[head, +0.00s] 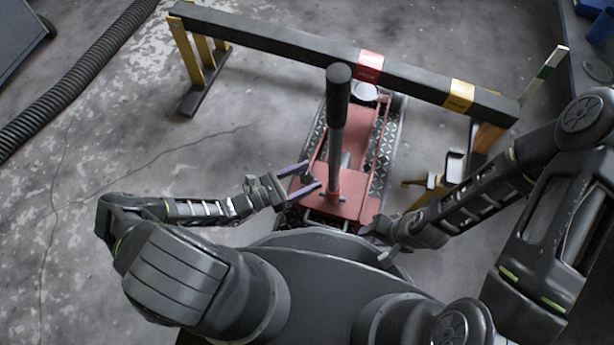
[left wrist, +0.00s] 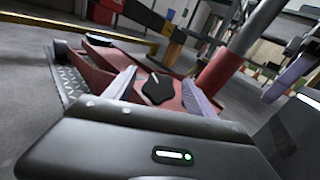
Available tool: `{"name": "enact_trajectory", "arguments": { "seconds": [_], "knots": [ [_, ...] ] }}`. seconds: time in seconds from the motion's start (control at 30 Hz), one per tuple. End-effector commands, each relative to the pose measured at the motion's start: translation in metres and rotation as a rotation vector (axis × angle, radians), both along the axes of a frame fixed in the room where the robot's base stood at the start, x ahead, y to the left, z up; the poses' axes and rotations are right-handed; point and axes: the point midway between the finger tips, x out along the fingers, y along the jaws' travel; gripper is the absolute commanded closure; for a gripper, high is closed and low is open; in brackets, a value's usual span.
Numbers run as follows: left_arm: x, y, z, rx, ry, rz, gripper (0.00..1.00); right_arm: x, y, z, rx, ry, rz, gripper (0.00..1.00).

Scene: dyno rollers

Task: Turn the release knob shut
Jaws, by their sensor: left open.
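The release knob (left wrist: 158,88) is a black lobed knob on the red jack in the left wrist view. I cannot make it out clearly in the head view. My left gripper (head: 313,177) is open, with purple fingers beside the foot of the jack handle (head: 336,150). In the left wrist view its fingers (left wrist: 158,78) lie on either side of the knob, with gaps visible; contact cannot be told. My right gripper (head: 384,242) is at the right of the jack's near end, dark and partly hidden; its jaw state is unclear.
The red floor jack (head: 366,207) stands on the concrete floor. A black beam (head: 300,45) on yellow stands crosses behind it, with red and yellow bands. A ribbed hose (head: 75,78) lies at the left. The floor left of the jack is clear.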

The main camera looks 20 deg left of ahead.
Motion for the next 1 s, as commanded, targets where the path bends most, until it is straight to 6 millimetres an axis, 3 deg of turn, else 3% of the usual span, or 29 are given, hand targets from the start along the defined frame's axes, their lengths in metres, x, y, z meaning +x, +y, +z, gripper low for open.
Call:
{"name": "enact_trajectory", "arguments": {
  "seconds": [0.27, 1.0],
  "knots": [
    [0.0006, -0.0008, 0.0002, 0.000, 0.000, 0.000, 0.37, 0.0002, 0.0000, 0.0000, 0.000, 0.000, 0.000, 0.64],
    [-0.0004, -0.0014, 0.0000, -0.001, 0.001, -0.002, 0.97, 0.0001, -0.0001, 0.0001, 0.000, 0.000, 0.000, 0.64]
  ]
}}
